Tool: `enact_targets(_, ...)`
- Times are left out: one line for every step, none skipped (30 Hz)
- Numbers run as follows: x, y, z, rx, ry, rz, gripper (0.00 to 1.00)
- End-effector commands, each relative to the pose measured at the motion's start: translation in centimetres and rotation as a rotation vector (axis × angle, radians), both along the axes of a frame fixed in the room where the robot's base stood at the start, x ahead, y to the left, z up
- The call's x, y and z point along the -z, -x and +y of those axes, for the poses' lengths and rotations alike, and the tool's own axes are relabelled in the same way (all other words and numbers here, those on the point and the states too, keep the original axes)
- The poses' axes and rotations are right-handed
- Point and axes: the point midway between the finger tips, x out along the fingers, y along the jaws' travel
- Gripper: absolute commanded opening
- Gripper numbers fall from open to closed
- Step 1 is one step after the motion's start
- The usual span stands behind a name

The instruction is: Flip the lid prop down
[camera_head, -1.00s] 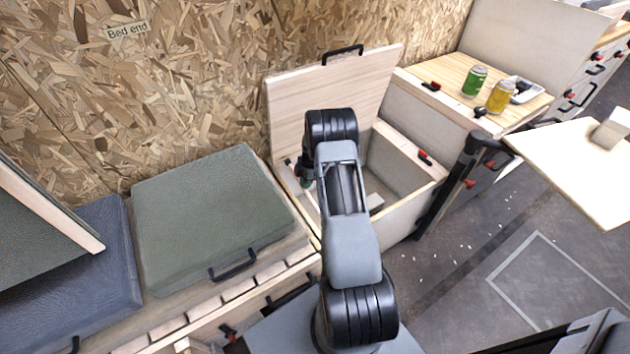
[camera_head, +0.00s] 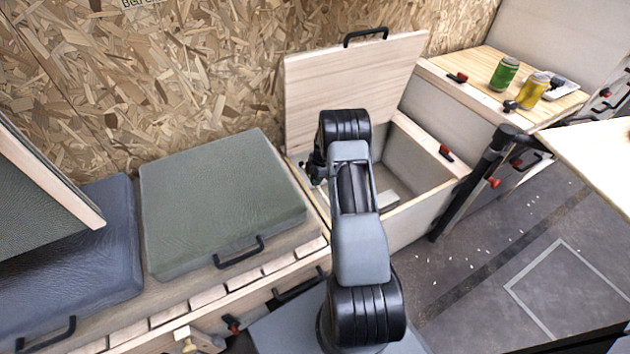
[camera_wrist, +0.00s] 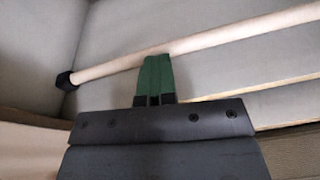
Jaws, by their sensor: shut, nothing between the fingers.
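The lid (camera_head: 350,85) of the storage box stands raised, with a black handle on its top edge. The box (camera_head: 425,215) below it is open. In the wrist view, a pale wooden rod, which looks like the lid prop (camera_wrist: 215,39), runs slantwise with a black end piece at its left. My gripper (camera_wrist: 157,60) has green fingers, shut and empty, with their tips at the rod's lower edge. I cannot tell whether they touch it. In the head view my arm hides most of the gripper and the prop.
A green cushioned lid (camera_head: 220,200) lies closed to the left. A counter to the right holds a green can (camera_head: 504,74) and a yellow can (camera_head: 532,91). A pale table top (camera_head: 595,160) juts in at the right.

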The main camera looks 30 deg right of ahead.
Motion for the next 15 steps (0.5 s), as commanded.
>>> enact_targets(0.5,0.3,0.0,0.0,0.0,0.006,0.0)
enact_targets(0.5,0.3,0.0,0.0,0.0,0.006,0.0)
enact_targets(0.6,0.3,0.0,0.0,0.0,0.006,0.0)
enact_targets(0.6,0.3,0.0,-0.001,-0.001,0.007,0.0)
enact_targets(0.5,0.3,0.0,-0.001,-0.001,0.007,0.0)
enact_targets(0.4,0.3,0.0,-0.001,0.0,0.007,0.0)
enact_targets(0.2,0.3,0.1,-0.002,0.0,0.007,0.0)
enact_targets(0.0,0.3,0.1,-0.002,0.0,0.007,0.0)
enact_targets(-0.5,0.3,0.2,-0.001,0.001,0.006,0.0)
enact_targets(-0.9,0.3,0.3,-0.002,0.0,0.006,0.0)
enact_targets(-1.4,0.2,0.4,-0.002,0.0,0.005,0.0)
enact_targets(-2.2,0.2,0.5,-0.003,0.0,0.004,0.0)
enact_targets(-2.8,0.1,0.6,-0.004,0.0,0.002,0.0)
enact_targets(-3.5,0.1,0.8,-0.003,0.002,0.001,0.0)
enact_targets(-4.4,0.0,0.9,-0.004,0.002,-0.001,0.0)
